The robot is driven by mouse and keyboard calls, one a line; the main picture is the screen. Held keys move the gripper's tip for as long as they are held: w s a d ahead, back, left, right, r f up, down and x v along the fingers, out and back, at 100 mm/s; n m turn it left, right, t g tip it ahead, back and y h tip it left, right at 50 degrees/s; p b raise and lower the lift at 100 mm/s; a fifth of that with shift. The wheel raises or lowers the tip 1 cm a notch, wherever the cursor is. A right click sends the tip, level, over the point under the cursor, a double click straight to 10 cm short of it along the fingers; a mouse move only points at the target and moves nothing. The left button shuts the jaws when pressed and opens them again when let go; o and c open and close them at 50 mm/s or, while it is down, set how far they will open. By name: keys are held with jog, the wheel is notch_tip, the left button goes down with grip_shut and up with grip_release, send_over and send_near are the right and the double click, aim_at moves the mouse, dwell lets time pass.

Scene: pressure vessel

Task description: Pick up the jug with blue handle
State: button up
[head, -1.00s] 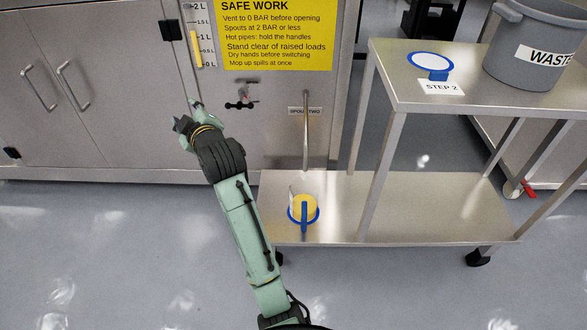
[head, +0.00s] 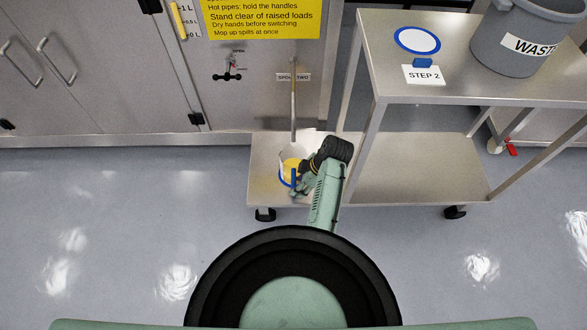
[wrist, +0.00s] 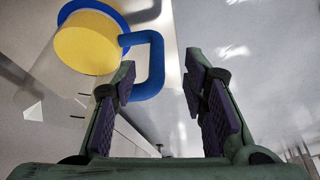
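The jug (head: 291,168) is clear with yellow contents and a blue handle and blue ring. It stands on the lower shelf of the steel cart, below the spout. In the wrist view the jug's yellow part (wrist: 86,45) is at the upper left, and its blue handle (wrist: 155,68) reaches toward my fingers. My gripper (wrist: 162,78) is open, with two dark-padded fingers apart. The handle appears between or just beyond the fingertips; I cannot tell whether they touch. In the head view my gripper (head: 301,184) is at the jug's right side, partly covering it.
The spout pipe (head: 293,105) hangs above the jug. The cart's upper shelf (head: 445,85) holds a blue-ringed white disc (head: 417,40), a STEP 2 card (head: 423,75) and a grey waste bin (head: 505,55). A cart leg (head: 362,150) stands to the right of my arm.

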jog(key=shift+w+p+x, duration=0.2)
jog(key=shift+p+x, duration=0.1)
jog(key=shift+x, duration=2.45)
jog(key=shift+c, duration=0.2)
grip_shut()
